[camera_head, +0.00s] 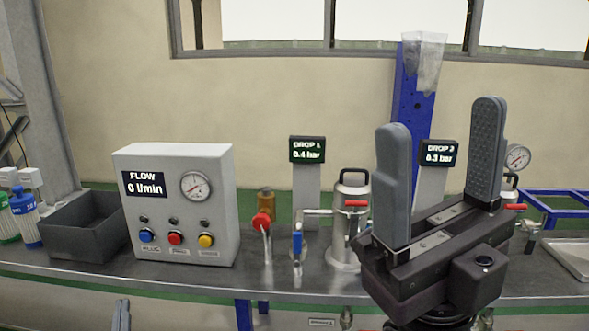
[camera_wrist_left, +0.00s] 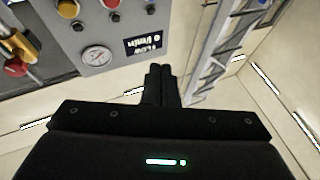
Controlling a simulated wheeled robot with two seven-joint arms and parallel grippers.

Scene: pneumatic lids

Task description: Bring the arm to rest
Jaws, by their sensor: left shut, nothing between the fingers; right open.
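My right gripper (camera_head: 440,165) is large in the front right of the head view, its two grey fingers wide apart with nothing between them. It is in front of the bench and hides part of it. Of my left gripper (camera_head: 121,314), only the grey fingertips show at the bottom edge of the head view, below and in front of the bench. In the left wrist view the left gripper (camera_wrist_left: 159,72) has its fingers together and empty. The flow control box (camera_head: 180,250) stands on the bench, apart from both grippers; it also appears upside down in the left wrist view (camera_wrist_left: 120,28).
The bench (camera_head: 200,280) crosses the view. On it are a dark bin (camera_head: 80,228), a red-handled valve (camera_head: 261,222), a blue-handled valve (camera_head: 297,247), a metal canister (camera_head: 349,225) and two pressure displays, DROP 1 (camera_head: 307,150) and DROP 2 (camera_head: 438,153). A tray (camera_head: 573,252) lies at right.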

